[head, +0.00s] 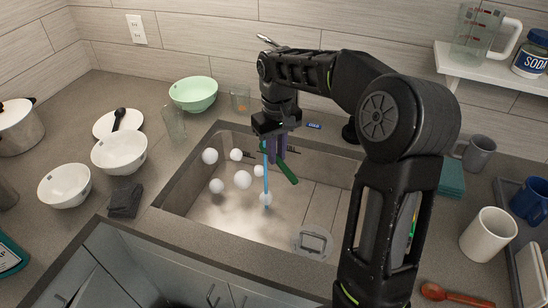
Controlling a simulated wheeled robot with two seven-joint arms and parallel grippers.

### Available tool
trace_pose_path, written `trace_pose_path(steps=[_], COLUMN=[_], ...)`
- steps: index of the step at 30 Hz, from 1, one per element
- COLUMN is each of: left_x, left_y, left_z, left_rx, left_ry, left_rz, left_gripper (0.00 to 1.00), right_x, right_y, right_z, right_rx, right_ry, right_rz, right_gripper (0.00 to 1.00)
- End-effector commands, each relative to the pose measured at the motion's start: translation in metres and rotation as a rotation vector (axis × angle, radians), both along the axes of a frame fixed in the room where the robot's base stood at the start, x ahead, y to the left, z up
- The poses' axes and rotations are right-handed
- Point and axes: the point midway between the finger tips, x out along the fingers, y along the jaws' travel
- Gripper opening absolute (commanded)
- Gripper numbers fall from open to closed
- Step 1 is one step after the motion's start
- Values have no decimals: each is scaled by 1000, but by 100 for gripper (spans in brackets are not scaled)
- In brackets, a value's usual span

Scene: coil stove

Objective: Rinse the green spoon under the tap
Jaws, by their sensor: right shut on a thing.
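My right gripper (277,150) is over the sink (315,205), pointing down and shut on the green spoon (289,174). Only a dark green length of the spoon shows, slanting down to the right below the fingers; the rest is hidden. A thin blue stream of water (266,180) falls just left of the spoon; I cannot tell whether they touch. The tap is mostly hidden behind my arm; a metal tip, perhaps part of it, (267,40) shows above. My left gripper is not in view.
Several white balls (242,179) are in the sink. White bowls (119,152), a green bowl (193,93) and glasses (173,124) stand to the left.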

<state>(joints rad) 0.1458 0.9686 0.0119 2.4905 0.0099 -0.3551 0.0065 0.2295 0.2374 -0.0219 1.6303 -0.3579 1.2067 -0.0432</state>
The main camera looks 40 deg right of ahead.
Motion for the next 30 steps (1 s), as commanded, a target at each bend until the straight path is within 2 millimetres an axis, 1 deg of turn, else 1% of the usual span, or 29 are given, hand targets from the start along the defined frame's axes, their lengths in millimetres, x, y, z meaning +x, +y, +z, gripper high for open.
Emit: trace_pose_path(steps=[3, 21, 25, 30], left_x=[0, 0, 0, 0], left_y=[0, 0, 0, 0], left_z=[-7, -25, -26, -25], left_rx=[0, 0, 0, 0], left_ry=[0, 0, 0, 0], left_rz=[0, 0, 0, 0], left_gripper=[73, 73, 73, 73], right_x=[-11, -62, -69, -70], right_y=[0, 1, 2, 2], right_z=[-2, -1, -1, 0], right_rx=[0, 0, 0, 0], right_ry=[-2, -2, -1, -1], right_rz=[-1, -1, 0, 0], right_gripper=[0, 0, 0, 0])
